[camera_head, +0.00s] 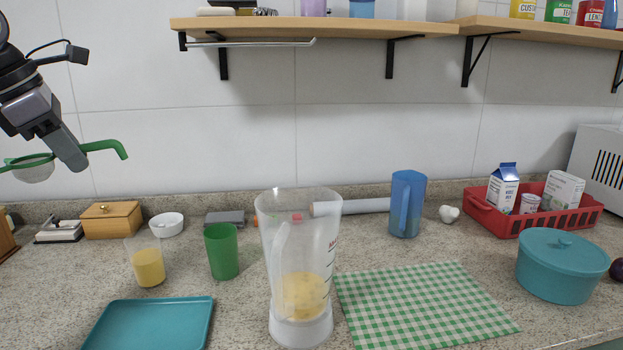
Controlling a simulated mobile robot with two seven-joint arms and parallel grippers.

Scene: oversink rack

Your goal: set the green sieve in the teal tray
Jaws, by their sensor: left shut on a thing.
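My left gripper (77,163) is at the upper left, raised well above the counter and shut on the green sieve. The sieve's green handle (106,146) sticks out to the right of the fingers with a hooked end. Its pale mesh bowl (36,170) hangs to the left of the fingers, with part of the rim near the picture's left edge. The teal tray (150,325) lies on the counter at the lower left, empty in the part that shows; its front is cut off by the picture's bottom edge. The sieve is apart from the tray, above and behind it in the picture. My right gripper is not in view.
A glass with yellow liquid (149,266) and a green cup (221,252) stand behind the tray. A tall clear blender jug (299,260) stands to its right. A wooden box (111,220) and white bowl (167,224) sit near the wall. A shelf (320,27) overhangs the counter.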

